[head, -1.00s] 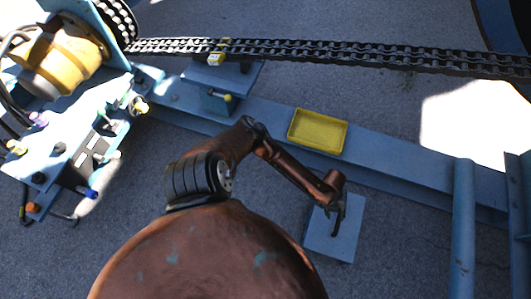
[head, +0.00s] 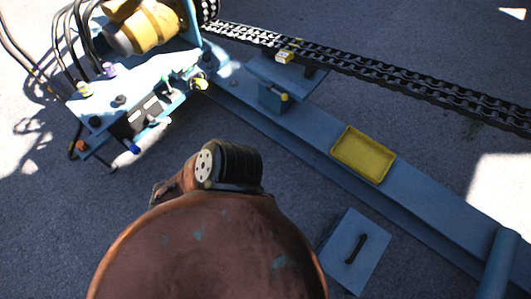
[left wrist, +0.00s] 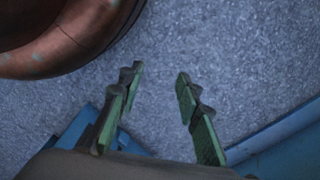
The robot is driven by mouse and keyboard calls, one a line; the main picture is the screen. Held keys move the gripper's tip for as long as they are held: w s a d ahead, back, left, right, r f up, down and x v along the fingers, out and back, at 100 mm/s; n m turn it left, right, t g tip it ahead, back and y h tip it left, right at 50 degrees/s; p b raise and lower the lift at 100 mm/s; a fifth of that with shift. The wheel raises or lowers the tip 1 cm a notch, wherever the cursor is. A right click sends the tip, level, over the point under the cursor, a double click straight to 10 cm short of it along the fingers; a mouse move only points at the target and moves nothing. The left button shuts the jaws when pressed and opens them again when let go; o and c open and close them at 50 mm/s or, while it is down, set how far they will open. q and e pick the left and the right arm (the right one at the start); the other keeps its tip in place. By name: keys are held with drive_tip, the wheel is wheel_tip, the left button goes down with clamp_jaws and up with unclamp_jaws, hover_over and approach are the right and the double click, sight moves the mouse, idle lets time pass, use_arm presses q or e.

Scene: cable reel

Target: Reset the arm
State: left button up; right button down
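My left gripper (left wrist: 159,81) shows in the left wrist view with its two green-padded fingers spread apart. Nothing is between them, and grey ground lies beneath. It does not show in the head view, where one of my arm joints sits folded close to my rounded brown body. My right gripper is in neither view. A blue plate (head: 343,238) with a black handle (head: 356,248) lies on the ground at lower right in the head view, apart from any gripper.
A long blue beam (head: 310,134) crosses the head view, with a yellow tray (head: 363,155) on it. A black chain (head: 370,68) runs behind it. Blue machinery with a yellow motor (head: 150,30) and hoses stands at upper left. Open asphalt surrounds the plate.

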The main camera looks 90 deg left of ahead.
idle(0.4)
